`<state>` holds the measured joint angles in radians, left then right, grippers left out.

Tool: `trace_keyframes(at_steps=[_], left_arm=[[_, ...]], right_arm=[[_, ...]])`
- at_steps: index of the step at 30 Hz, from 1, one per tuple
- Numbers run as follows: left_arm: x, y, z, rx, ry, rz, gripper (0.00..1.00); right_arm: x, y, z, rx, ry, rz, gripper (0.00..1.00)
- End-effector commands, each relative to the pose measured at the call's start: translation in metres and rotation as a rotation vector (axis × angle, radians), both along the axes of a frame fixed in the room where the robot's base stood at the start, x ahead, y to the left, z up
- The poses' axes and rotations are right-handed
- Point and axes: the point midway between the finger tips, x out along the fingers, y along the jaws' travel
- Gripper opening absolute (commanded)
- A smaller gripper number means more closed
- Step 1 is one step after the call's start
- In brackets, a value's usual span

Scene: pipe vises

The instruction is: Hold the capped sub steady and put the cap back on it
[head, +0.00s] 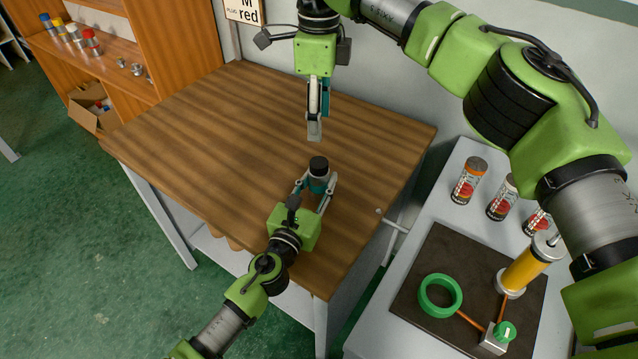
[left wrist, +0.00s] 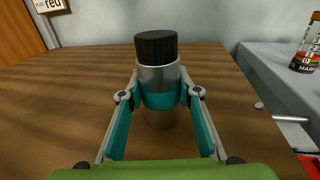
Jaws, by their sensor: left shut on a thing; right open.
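The cap also shows in the head view (head: 319,164). My left gripper (head: 317,187) is shut on the sub from both sides, below the cap; its fingers also show in the left wrist view (left wrist: 160,96). My right gripper (head: 314,131) points down above and slightly behind the sub, apart from the cap. It is open and empty, seen edge-on.
The wooden table (head: 215,125) is otherwise clear. A grey bench (head: 455,215) on the right holds several labelled cans and a dark mat (head: 425,290) with a green ring (head: 440,296) and a yellow cylinder (head: 526,268). A wooden shelf (head: 110,50) stands at the back left.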

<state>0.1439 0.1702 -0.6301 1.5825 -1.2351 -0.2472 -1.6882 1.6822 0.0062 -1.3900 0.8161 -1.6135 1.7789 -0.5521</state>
Motion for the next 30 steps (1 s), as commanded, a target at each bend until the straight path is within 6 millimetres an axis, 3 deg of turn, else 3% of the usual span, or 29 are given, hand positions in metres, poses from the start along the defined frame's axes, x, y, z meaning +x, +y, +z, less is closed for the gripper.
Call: trace_keyframes(at_steps=[9, 10, 12, 23, 30], left_arm=[[0.0, 0.0, 0.0, 0.0, 0.0, 0.0, 0.0], [0.0, 0.0, 0.0, 0.0, 0.0, 0.0, 0.36], [0.0, 0.0, 0.0, 0.0, 0.0, 0.0, 0.5], [-0.002, 0.001, 0.0, 0.0, 0.0, 0.0, 0.5], [-0.032, 0.013, -0.001, 0.002, 0.002, -0.002, 0.5]], right_arm=[[0.0, 0.0, 0.003, 0.0, 0.0, 0.001, 0.48], [0.0, 0.0, 0.003, 0.0, 0.0, 0.001, 0.48], [0.0, 0.0, 0.003, 0.0, 0.0, 0.001, 0.48], [0.0, 0.0, 0.003, 0.0, 0.0, 0.0, 0.48], [0.0, 0.0, 0.003, 0.0, 0.0, 0.0, 0.48]])
